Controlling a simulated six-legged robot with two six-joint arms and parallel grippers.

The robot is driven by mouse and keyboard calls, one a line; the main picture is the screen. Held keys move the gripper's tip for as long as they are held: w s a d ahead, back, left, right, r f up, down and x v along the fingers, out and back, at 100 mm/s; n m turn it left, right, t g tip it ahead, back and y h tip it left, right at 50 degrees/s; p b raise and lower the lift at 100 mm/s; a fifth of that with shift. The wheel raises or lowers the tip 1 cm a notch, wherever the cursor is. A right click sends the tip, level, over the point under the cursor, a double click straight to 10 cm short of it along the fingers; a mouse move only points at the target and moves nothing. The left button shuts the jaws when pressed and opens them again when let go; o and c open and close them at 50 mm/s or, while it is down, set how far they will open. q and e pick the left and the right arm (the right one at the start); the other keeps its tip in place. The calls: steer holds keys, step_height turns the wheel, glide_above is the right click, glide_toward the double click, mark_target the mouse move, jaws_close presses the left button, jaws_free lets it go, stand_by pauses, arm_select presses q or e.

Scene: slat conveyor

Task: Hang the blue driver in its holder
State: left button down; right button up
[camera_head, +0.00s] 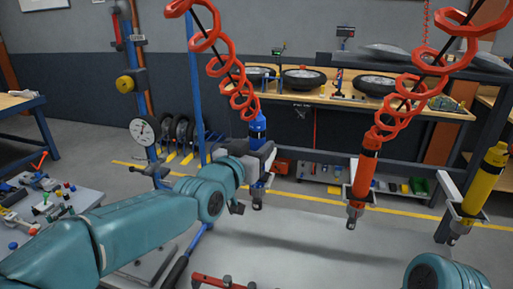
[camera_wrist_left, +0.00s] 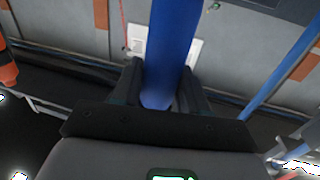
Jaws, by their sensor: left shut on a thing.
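The blue driver (camera_head: 257,125) hangs upright under a red coiled hose, with its dark tip showing below my gripper. My left gripper (camera_head: 262,160) is shut around its body. In the left wrist view the blue driver (camera_wrist_left: 174,45) stands between the two dark fingers (camera_wrist_left: 165,88). A pale holder bracket (camera_head: 266,181) shows just below and behind the gripper, by the driver's lower end. The gripper hides much of it, so I cannot tell whether the driver sits in it. My right gripper is out of view.
To the right, a red driver (camera_head: 363,170) and a yellow driver (camera_head: 485,180) sit in white brackets. A parts table (camera_head: 85,203) is at the far left. A workbench with wheels is behind.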

arm_select(q)
steer(key=shift+f+b, duration=0.15)
steer(key=shift+b, duration=0.25)
stand_by(0.4)
steer(key=c, duration=0.5)
jaws_free()
steer(key=shift+f, duration=0.2)
steer(key=shift+s+a, duration=0.1)
steer(key=shift+s, duration=0.05)
steer(key=b+v, duration=0.5)
steer(key=v, duration=1.1)
steer(key=shift+r, duration=0.2)
steer(key=shift+a, duration=0.15)
